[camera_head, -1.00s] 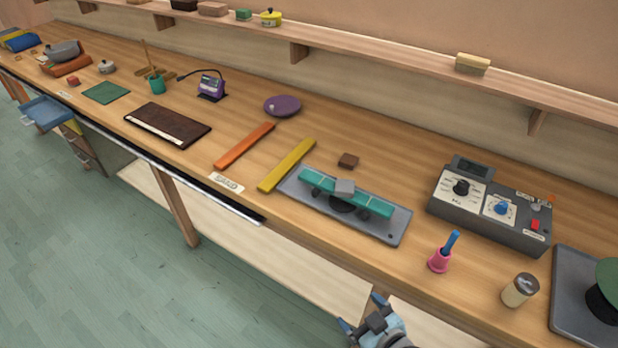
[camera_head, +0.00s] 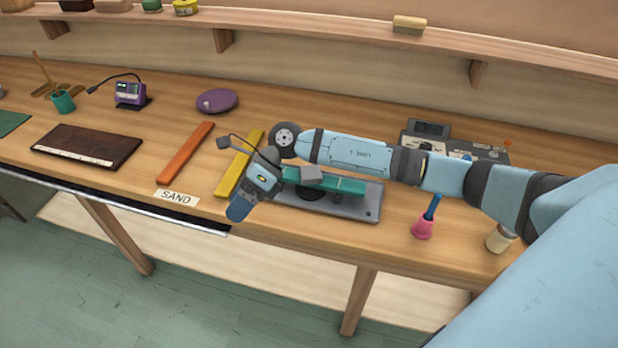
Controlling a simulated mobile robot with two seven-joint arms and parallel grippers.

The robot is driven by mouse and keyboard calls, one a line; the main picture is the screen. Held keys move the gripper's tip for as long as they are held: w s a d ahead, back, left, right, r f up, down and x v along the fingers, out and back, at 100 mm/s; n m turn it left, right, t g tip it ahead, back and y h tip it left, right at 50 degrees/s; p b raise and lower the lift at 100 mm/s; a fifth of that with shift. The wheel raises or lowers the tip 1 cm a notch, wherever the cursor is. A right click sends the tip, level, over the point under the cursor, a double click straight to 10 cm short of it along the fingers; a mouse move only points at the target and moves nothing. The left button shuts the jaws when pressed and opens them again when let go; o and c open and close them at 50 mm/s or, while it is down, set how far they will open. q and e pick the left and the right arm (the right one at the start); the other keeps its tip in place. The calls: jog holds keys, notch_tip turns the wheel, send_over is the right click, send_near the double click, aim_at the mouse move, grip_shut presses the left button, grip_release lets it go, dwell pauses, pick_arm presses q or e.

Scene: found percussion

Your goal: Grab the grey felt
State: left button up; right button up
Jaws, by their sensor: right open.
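A small grey block (camera_head: 312,175), which looks like the grey felt, lies on top of a teal bar (camera_head: 345,184). The bar sits over a dark round support on a flat grey tray (camera_head: 335,206). My right arm reaches in from the right across the back of the tray. My right gripper (camera_head: 238,210) hangs to the left of the grey block, by the tray's left end and near the table's front edge. It is open, apart from the block, and its fingers are seen poorly at this angle. My left gripper is out of view.
A yellow bar (camera_head: 234,175) and an orange bar (camera_head: 186,150) lie left of the gripper. My arm partly covers a control box (camera_head: 430,128).

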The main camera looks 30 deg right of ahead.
jog(key=w+d+n+h, duration=0.2)
jog(key=w+d+h, duration=0.35)
jog(key=d, duration=0.55)
notch_tip(320, 180, up, 4)
jog(key=t+h, duration=0.2)
jog(key=h, duration=0.4)
send_over(306, 172)
jog(key=shift+y, duration=0.25)
jog(key=f, duration=0.7)
jog(key=shift+w+d+f, duration=0.1)
jog(key=shift+w+f, duration=0.1)
jog(key=shift+w, duration=0.2)
jog(key=f, duration=0.1)
jog(key=f+p, duration=0.1)
jog(key=f, duration=0.1)
jog(key=s+f, duration=0.1)
jog(key=f, duration=0.1)
jog(key=shift+p, duration=0.35)
jog(key=shift+w+f, duration=0.1)
jog(key=shift+f, duration=0.05)
jog(key=c, duration=1.1)
